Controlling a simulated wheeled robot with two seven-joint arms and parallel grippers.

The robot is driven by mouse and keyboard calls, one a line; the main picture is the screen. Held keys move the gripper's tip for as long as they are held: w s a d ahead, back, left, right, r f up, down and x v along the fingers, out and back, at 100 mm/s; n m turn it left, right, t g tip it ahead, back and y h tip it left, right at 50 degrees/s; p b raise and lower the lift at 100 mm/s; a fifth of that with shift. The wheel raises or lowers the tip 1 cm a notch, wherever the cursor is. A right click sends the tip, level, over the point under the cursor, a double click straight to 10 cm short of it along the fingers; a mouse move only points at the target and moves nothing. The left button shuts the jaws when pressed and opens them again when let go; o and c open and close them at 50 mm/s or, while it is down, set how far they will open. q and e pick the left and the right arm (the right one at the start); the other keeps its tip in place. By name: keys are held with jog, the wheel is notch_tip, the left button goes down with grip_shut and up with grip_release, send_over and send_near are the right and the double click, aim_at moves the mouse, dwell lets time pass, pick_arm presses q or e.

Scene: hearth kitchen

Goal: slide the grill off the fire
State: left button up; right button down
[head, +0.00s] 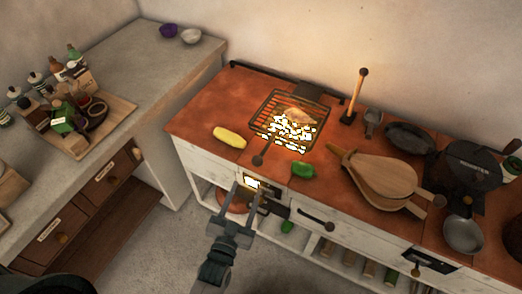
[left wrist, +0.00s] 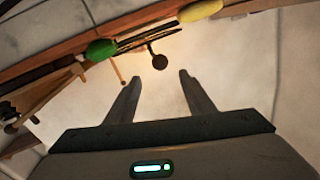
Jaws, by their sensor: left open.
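The grill (head: 262,120), a dark wire rack with a piece of food (head: 298,115) on it, lies over the bright fire in the red-brown hearth top. Its handle (head: 258,160) points toward the counter's front edge and ends in a round knob, which also shows in the left wrist view (left wrist: 159,62). My left gripper (head: 249,188) is open and empty in front of the counter, apart from the handle. In the left wrist view the knob appears just beyond and between the fingertips (left wrist: 160,77). My right gripper is not in view.
A yellow vegetable (head: 229,137) lies left of the handle and a green pepper (head: 303,170) right of it, near the front edge. Bellows (head: 378,178), pans (head: 463,235) and a small upright tool (head: 356,97) stand to the right. The counter's left end is clear.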

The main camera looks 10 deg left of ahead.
pick_arm(q)
jog(key=w+d+p, duration=0.2)
jog(key=w+p, duration=0.2)
jog(key=w, duration=1.3)
jog(key=shift+d, duration=0.3)
jog(key=shift+c, duration=0.7)
grip_shut()
jog(key=shift+a, duration=0.15)
jog(key=w+a+b, duration=0.2)
jog(key=w+a, duration=0.1)
jog(key=a, duration=0.6)
jog(key=w+a+b, duration=0.3)
jog(key=w+a, duration=0.1)
jog(key=a, duration=0.6)
jog(key=w+a+b, duration=0.3)
jog(key=a, duration=0.6)
jog(key=shift+w+a+r, duration=0.15)
jog(key=shift+a, duration=0.1)
